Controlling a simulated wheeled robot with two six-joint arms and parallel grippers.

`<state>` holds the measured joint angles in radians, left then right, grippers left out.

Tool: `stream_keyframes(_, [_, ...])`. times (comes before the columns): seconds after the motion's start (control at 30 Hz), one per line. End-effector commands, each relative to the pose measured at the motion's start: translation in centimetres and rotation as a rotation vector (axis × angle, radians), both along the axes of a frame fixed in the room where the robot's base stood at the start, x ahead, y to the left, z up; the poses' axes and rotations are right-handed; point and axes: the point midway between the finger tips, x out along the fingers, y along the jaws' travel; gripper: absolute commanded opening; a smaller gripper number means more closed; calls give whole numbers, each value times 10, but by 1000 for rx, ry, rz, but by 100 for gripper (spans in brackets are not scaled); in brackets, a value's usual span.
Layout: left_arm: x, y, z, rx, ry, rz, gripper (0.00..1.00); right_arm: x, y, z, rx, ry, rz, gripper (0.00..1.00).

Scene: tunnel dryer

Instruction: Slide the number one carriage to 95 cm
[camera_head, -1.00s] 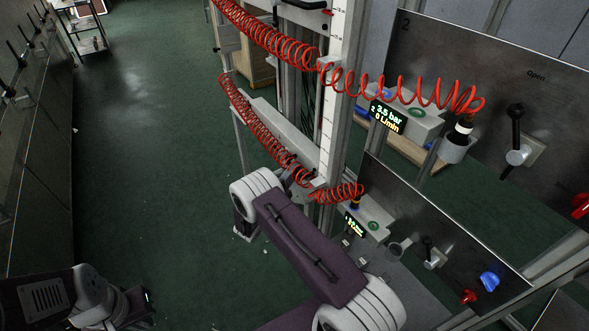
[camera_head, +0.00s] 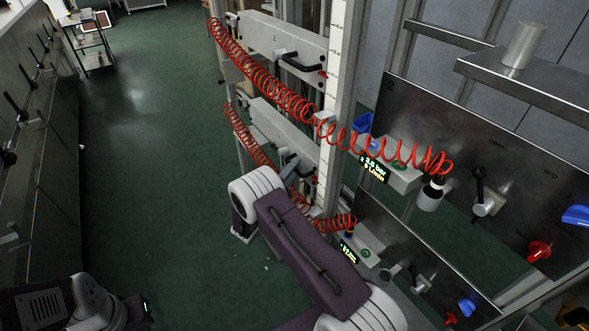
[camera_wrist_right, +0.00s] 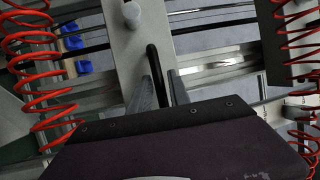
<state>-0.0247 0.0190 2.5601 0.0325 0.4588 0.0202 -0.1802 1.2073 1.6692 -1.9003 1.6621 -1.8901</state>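The lower carriage (camera_head: 284,128), a pale beam, sits below the carriage marked 2 (camera_head: 285,45) on the upright frame in the head view. I take the lower one as number one; its own number is not readable. My right gripper (camera_head: 294,172) is at the lower carriage's black handle, partly hidden by my arm. In the right wrist view the handle (camera_wrist_right: 156,72) stands closely between the grey fingers of my right gripper (camera_wrist_right: 160,88). A white scale strip (camera_head: 335,60) runs down the post; its figures are too small to read. My left gripper is not visible.
Red coiled hoses (camera_head: 265,80) hang across the carriages to the valve panels. The number 2 panel (camera_head: 450,150) carries a black lever (camera_head: 480,185) and red knob (camera_head: 539,250). Green floor (camera_head: 150,170) is clear on the left. A trolley (camera_head: 88,40) stands far back.

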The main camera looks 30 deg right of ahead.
Motion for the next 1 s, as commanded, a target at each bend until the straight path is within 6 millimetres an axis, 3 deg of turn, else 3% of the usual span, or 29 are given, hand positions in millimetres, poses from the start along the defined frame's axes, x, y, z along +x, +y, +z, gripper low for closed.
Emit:
stream_keyframes(0.37, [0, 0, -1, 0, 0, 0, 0, -2, 4, -3, 2, 4, 2, 34])
stream_keyframes(0.7, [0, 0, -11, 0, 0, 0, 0, -32, 65, -15, 1, 3, 5, 34])
stream_keyframes(1.0, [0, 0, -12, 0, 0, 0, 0, -41, 80, -17, 1, 3, 1, 34])
